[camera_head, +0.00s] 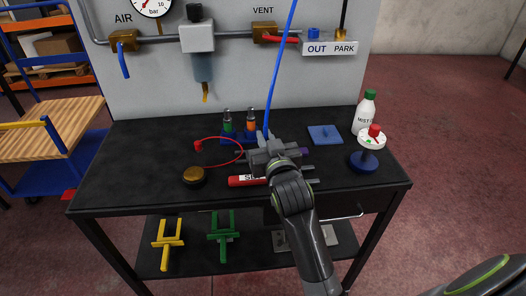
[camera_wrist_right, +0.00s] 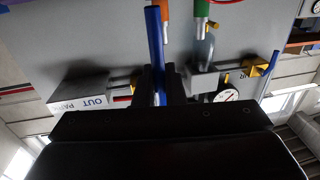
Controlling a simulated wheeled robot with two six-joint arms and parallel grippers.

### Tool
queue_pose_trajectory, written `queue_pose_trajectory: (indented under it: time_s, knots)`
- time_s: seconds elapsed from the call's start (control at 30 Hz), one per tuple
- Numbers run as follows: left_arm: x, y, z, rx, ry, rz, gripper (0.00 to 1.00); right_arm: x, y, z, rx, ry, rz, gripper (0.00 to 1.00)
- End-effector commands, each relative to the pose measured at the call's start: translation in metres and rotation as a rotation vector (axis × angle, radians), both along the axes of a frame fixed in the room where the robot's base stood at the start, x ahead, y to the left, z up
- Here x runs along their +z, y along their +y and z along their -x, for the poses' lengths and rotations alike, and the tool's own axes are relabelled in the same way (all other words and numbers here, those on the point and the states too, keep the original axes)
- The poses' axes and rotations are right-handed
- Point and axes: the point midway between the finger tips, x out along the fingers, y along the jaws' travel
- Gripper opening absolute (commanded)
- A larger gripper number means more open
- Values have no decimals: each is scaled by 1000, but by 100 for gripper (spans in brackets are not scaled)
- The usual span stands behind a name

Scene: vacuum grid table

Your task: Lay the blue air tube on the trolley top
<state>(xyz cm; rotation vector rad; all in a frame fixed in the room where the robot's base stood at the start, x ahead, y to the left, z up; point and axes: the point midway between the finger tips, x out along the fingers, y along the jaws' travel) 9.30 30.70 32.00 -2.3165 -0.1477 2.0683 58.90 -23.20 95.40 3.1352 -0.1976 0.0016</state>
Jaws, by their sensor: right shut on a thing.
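The blue air tube (camera_head: 275,70) runs from my right gripper up past the panel and out of the top of the head view. My right gripper (camera_head: 265,138) is shut on the tube above the black table. In the right wrist view the tube (camera_wrist_right: 154,40) stands between the two dark fingers (camera_wrist_right: 158,88). The trolley, with a slatted wooden top (camera_head: 55,140) and blue frame, stands left of the table, well away from my right gripper. Its visible top is bare. My left gripper is not in view.
The black table (camera_head: 130,160) holds a red ring (camera_head: 220,140), a brass puck (camera_head: 194,175), a blue pad (camera_head: 325,135), a white bottle (camera_head: 365,112) and a red-topped stand (camera_head: 369,150). Behind is the grey panel with valves and OUT and PARK ports (camera_head: 330,48). A shelf (camera_head: 45,45) stands far left.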

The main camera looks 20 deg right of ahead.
Motion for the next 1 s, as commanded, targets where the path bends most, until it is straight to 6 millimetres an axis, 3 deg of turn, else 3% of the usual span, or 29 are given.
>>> queue_pose_trajectory:
  time_s: [0.2, 0.63, 0.67, 0.8, 1.0]
  knots:
    - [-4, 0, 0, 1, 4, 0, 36, -32, 0, 0, 0, 4, -1, 0]
    - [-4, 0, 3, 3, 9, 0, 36, -38, 0, 0, 1, 2, 0, 0]
    - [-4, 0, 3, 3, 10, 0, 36, -38, 0, 0, 1, 1, 0, 12]
    - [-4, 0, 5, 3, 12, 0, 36, -37, 0, 0, 1, 1, 0, 31]
    - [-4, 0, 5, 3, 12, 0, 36, -37, 0, 0, 1, 1, 0, 32]
